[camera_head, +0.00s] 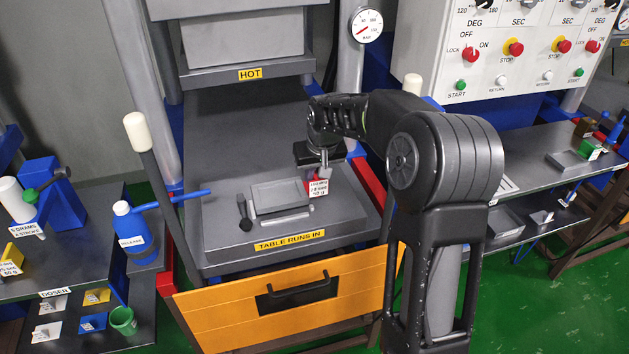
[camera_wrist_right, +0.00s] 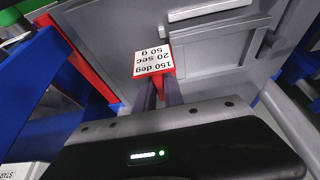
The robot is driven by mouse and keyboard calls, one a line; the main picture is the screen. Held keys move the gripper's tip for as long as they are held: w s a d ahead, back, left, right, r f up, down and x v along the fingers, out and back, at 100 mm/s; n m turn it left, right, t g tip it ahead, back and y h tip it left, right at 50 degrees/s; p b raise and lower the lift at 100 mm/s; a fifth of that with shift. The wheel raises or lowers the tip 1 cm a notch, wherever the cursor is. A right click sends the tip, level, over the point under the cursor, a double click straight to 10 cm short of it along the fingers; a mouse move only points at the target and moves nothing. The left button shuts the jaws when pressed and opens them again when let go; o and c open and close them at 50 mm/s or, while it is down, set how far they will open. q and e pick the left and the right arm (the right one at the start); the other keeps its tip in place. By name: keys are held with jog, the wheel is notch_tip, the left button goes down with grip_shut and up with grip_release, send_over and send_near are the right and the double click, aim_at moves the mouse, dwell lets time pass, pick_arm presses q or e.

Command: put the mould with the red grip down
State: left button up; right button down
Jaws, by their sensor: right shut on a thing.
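The grey mould (camera_head: 280,194) is a flat block over the front part of the press table (camera_head: 225,238). Its red grip (camera_head: 309,186) carries a white label, which reads 150 deg, 20 sec, 50 g in the right wrist view. My right gripper (camera_head: 323,170) is shut on this red grip (camera_wrist_right: 166,72), with its two fingers close together behind the label. The mould body (camera_wrist_right: 225,50) also shows in the right wrist view. I cannot tell whether the mould touches the table or is slightly above it. My left gripper is not in view.
The press head marked HOT (camera_head: 250,74) hangs above the back of the table. A white-tipped lever (camera_head: 136,130) and blue release bottle (camera_head: 130,228) stand at left. An orange guard (camera_head: 285,310) is in front. The control panel (camera_head: 520,50) is at right.

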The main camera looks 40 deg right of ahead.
jog(key=shift+f, duration=1.1)
jog(key=shift+f, duration=0.1)
jog(key=shift+f, duration=0.15)
jog(key=c, duration=1.5)
grip_release()
jog(key=shift+o, duration=0.2)
jog(key=shift+r, duration=0.4)
jog(key=v, duration=1.1)
jog(key=shift+s+r+b, duration=0.25)
jog(key=shift+b, duration=0.15)
